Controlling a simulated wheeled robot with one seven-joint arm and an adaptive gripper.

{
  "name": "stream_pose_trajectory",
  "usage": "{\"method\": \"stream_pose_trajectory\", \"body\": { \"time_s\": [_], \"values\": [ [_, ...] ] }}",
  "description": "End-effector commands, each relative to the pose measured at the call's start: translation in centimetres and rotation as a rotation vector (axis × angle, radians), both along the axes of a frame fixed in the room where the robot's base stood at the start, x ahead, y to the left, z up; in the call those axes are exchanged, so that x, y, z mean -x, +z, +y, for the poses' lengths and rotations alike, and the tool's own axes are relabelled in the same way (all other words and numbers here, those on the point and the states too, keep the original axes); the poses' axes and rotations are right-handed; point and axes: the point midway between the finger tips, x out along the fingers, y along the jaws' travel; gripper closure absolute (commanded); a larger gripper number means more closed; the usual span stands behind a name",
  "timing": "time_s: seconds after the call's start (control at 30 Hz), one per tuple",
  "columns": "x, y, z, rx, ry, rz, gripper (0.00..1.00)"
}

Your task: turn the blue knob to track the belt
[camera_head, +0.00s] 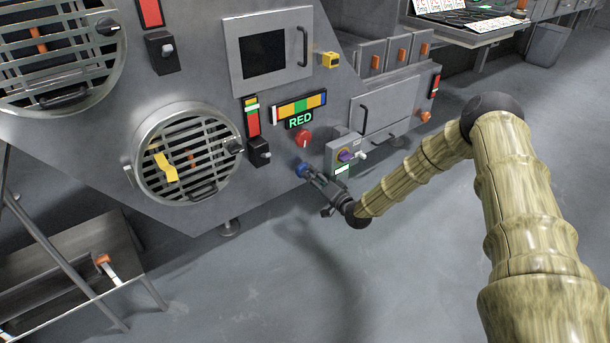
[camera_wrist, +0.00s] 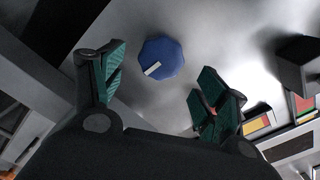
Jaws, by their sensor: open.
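The blue knob (camera_head: 301,169) sits low on the front of the grey machine, below a red knob. In the wrist view the blue knob (camera_wrist: 161,58) is an eight-sided face with a white pointer mark towards its lower left. My gripper (camera_head: 312,174) is at the knob in the head view, its fingers close to it. In the wrist view my gripper (camera_wrist: 158,90) is open, with green-padded fingers on the left and right. The knob shows between and just beyond the fingertips, with a visible gap on both sides.
A round barred hatch (camera_head: 186,152) is left. The floor (camera_head: 240,290) below is clear.

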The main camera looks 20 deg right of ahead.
Motion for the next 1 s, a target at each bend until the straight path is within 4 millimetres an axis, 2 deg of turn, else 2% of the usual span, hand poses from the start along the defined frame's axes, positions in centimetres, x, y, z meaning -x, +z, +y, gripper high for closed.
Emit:
{"method": "stream_pose_trajectory", "body": {
  "time_s": [0.2, 0.4, 0.8, 1.0],
  "values": [
    [-3.2, -0.3, 1.2, 0.001, 0.0, -0.003, 0.26],
    [-4.9, -0.1, 1.7, 0.0, 0.0, -0.002, 0.26],
    [-5.4, 0.0, 1.9, 0.0, 0.0, 0.0, 0.26],
    [-5.3, 0.0, 1.9, 0.0, 0.0, 0.0, 0.62]
  ]
}}
